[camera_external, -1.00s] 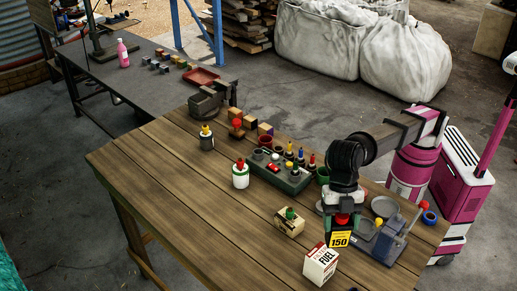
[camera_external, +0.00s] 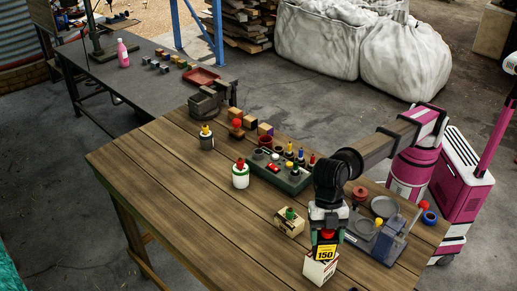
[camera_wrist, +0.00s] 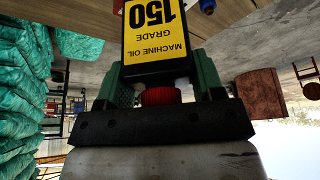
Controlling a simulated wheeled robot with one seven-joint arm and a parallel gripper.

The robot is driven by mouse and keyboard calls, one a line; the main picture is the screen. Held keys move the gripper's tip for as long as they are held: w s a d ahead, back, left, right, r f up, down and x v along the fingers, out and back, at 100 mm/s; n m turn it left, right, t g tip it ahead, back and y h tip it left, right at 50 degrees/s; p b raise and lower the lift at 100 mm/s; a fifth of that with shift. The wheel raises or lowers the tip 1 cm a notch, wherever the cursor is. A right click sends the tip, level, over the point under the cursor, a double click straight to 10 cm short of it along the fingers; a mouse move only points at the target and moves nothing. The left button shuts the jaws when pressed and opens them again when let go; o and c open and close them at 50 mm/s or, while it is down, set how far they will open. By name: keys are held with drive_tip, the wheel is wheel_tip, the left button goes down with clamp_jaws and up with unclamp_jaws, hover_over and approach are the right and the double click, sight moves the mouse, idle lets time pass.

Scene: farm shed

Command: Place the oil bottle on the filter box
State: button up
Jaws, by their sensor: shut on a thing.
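The oil bottle (camera_external: 325,254) is dark with a yellow "150" label and a red cap. It is upright in my gripper (camera_external: 328,233), which is shut on it near the cap. In the wrist view, the bottle (camera_wrist: 155,30) shows its "machine oil" label, and my gripper (camera_wrist: 162,95) has one finger on each side of the red cap. The white filter box (camera_external: 319,272), marked "FUEL" in the earlier frame, stands near the front edge of the table. The bottle covers its upper part in the external view. I cannot tell whether the bottle touches the box.
A cream box (camera_external: 289,222) with a green-topped item is just left of my gripper. A grey device with round pans (camera_external: 385,240) is close on the right. A white-and-green bottle (camera_external: 240,176) and a dark tray (camera_external: 281,172) stand farther back. The table's left half (camera_external: 165,190) is clear.

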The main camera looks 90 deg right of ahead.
drive_tip(key=o, duration=1)
drive_tip(key=shift+o, duration=0.2)
drive_tip(key=v, duration=1.2)
drive_tip(key=shift+r, duration=0.1)
